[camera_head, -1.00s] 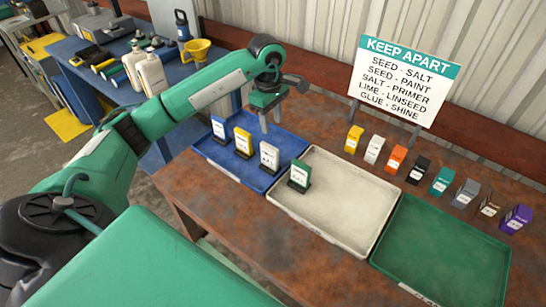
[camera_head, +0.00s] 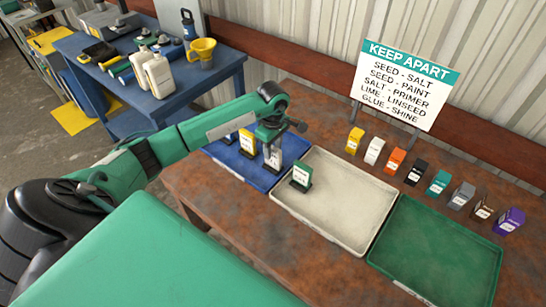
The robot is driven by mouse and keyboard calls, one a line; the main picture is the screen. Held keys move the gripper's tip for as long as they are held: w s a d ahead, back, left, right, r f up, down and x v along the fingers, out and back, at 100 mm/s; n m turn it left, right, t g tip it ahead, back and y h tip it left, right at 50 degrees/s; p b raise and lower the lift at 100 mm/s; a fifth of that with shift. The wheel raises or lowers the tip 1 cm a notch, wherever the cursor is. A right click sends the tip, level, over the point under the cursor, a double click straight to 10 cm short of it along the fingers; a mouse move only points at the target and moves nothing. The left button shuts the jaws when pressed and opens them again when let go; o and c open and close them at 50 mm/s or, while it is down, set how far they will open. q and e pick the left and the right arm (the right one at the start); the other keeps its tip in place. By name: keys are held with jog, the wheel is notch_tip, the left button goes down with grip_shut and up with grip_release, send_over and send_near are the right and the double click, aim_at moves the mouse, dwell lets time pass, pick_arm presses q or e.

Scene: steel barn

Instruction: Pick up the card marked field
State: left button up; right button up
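Several small upright cards stand in the trays, with print too small for me to read "field". A green card (camera_head: 301,177) stands at the left end of the cream tray (camera_head: 345,208). My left gripper (camera_head: 271,145) points down at the white card, its fingers overlapping the card's upper part. Whether they have closed on it cannot be told. My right gripper is out of view.
A green tray (camera_head: 440,255) lies to the right, empty. A row of small coloured cartons (camera_head: 396,160) stands behind the trays below a KEEP APART sign (camera_head: 405,85).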

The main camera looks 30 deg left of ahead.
pick_arm(q)
jog(key=shift+f, duration=1.1)
grip_shut()
jog(key=shift+r, duration=0.1)
